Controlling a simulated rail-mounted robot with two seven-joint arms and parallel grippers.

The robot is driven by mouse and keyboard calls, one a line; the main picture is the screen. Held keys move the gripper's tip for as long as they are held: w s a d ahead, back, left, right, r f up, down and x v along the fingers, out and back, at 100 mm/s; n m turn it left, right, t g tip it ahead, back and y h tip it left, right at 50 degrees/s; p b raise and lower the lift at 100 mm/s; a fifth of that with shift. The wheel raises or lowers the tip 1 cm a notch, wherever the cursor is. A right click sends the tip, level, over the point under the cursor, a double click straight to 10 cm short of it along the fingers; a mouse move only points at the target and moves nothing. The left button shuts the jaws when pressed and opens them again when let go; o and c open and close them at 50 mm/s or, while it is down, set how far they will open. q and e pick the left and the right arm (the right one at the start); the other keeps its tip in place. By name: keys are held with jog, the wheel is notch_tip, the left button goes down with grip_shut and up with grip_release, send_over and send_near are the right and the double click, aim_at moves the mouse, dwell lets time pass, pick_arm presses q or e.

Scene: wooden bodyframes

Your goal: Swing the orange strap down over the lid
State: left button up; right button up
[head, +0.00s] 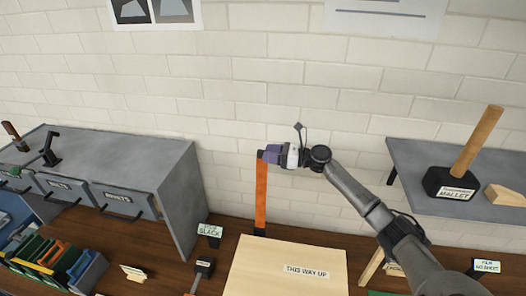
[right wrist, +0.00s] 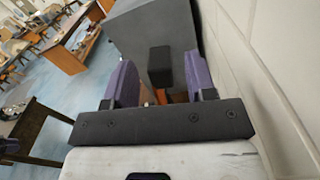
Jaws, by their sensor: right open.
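The orange strap (head: 261,195) stands upright behind the pale wooden lid (head: 250,270), which is labelled "THIS WAY UP". The strap's foot is at a dark piece by the lid's back edge. My right gripper (head: 268,155) is at the strap's top end, with its purple fingers open. In the right wrist view the two purple fingers (right wrist: 158,88) stand apart, with a dark block (right wrist: 160,66) and a bit of orange showing in the gap. I cannot tell whether the fingers touch the strap. My left gripper is not in view.
A grey cabinet (head: 177,190) with labelled drawers stands at the left, with coloured folders (head: 48,258) below it. A mallet (head: 462,165) and a wooden wedge (head: 505,195) rest on the grey shelf at the right. The brick wall is close behind the strap.

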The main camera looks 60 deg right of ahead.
jog(key=shift+x, duration=1.35)
jog(key=shift+c, duration=0.5)
grip_shut()
